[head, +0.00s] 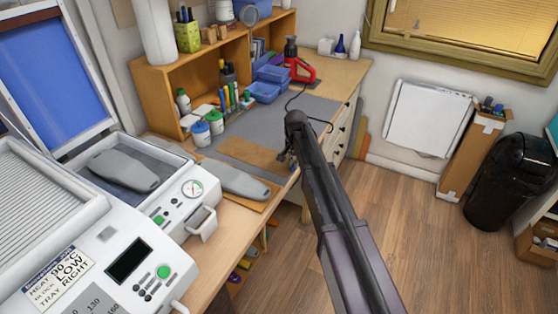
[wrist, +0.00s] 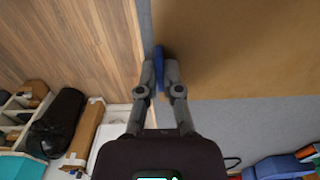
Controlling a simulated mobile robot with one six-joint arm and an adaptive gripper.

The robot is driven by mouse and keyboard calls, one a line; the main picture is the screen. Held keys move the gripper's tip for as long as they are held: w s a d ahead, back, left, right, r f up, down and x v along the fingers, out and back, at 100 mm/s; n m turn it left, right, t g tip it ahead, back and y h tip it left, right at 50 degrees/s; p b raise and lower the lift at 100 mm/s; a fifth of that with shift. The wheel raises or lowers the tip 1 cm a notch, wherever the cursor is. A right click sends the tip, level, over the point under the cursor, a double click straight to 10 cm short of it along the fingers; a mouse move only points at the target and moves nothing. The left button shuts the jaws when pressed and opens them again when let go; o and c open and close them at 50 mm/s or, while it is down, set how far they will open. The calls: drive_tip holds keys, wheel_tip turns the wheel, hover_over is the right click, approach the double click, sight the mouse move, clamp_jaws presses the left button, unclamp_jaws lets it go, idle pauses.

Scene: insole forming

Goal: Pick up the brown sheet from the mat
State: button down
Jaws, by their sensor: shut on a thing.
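The brown sheet (head: 250,152) appears flat at the grey mat (head: 301,113), near the bench's front edge. Whether it touches the mat or is slightly raised, I cannot tell. In the wrist view the brown sheet (wrist: 245,50) fills the upper right, with grey mat (wrist: 270,120) below it. My gripper (head: 289,158) is at the sheet's right end, partly hidden by my arm. In the wrist view my gripper (wrist: 161,72) is shut at the sheet's edge, with a narrow blue strip (wrist: 159,60) between the fingers.
A grey insole form (head: 235,180) lies on a brown board left of the sheet. A white machine (head: 130,240) stands at front left. Blue bins (head: 265,92), jars (head: 201,134) and a red tool (head: 301,70) stand behind the mat. Floor (head: 420,235) is free at right.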

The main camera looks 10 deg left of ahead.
drive_tip(key=shift+r, duration=0.1)
wheel_tip(320, 180, up, 10)
drive_tip(key=p, duration=1)
idle(0.6)
